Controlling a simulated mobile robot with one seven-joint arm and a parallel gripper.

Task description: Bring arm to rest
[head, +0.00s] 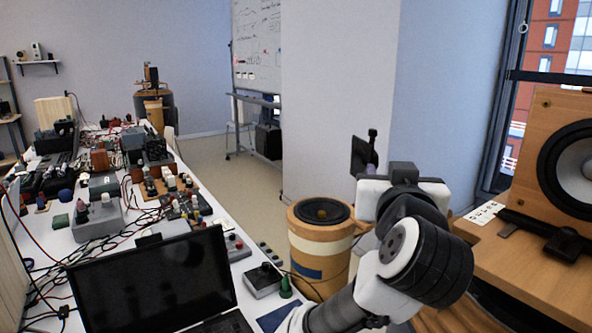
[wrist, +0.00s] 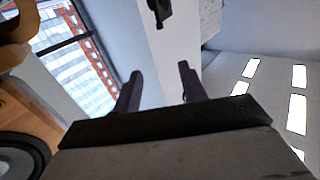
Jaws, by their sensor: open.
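My arm reaches up from the bottom middle of the head view, its grey and white links folded in front of the desk on the right. My gripper (head: 366,154) is at its upper end, raised in the air and seen partly edge-on. In the wrist view my gripper (wrist: 157,80) has its two dark fingers apart, with nothing between them but the wall behind. The wrist camera looks up towards the window and ceiling lights.
A wooden speaker (head: 556,155) stands on the right desk (head: 480,240). A round orange-and-white speaker-like drum (head: 318,255) is beside my arm. A dark laptop screen (head: 155,285) and cluttered electronics fill the left table. A whiteboard (head: 257,45) and open floor (head: 215,170) lie behind.

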